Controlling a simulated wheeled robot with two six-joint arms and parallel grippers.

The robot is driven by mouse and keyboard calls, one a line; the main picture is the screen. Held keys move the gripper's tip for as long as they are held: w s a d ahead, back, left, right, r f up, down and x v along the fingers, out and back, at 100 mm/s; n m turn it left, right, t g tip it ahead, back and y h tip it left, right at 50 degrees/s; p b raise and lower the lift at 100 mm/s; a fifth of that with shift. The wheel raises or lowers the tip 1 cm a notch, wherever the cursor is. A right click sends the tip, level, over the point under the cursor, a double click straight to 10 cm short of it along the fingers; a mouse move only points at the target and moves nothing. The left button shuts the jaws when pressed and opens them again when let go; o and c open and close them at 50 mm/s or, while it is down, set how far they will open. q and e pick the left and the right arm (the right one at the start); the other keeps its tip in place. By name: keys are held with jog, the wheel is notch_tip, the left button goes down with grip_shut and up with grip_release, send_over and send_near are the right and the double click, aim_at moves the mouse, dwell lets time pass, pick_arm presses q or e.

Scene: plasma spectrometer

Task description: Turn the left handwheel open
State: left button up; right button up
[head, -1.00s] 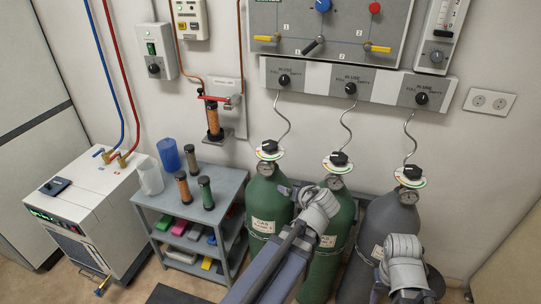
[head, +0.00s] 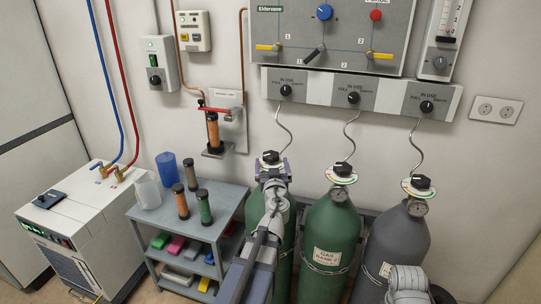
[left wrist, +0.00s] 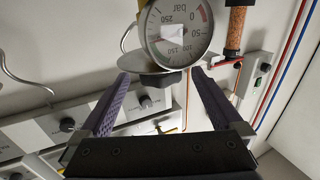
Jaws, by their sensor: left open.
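The left handwheel (head: 270,157) is a black knob on top of the left green gas cylinder (head: 285,222). My left gripper (head: 272,168) is open at this cylinder's top, with a finger to either side just below the knob. In the left wrist view the open fingers (left wrist: 160,80) reach up on both sides of a dark round part, below a round pressure gauge (left wrist: 178,34). I cannot tell whether they touch it. My left wrist and forearm hide part of the cylinder. My right arm shows at the lower right, its gripper out of view.
A middle green cylinder (head: 325,240) and a grey cylinder (head: 395,250) stand to the right, each with a black handwheel. A grey cart (head: 222,212) with tubes stands to the left. A wall panel (head: 335,35) and regulator strip (head: 320,89) hang above, with thin hoses running down.

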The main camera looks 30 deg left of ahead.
aim_at(270, 154)
pick_arm(q)
jog(key=x, duration=0.6)
jog(key=shift+w+a, duration=0.2)
jog(key=shift+w, duration=0.1)
jog(key=shift+c, duration=0.2)
jog(key=c, duration=1.3)
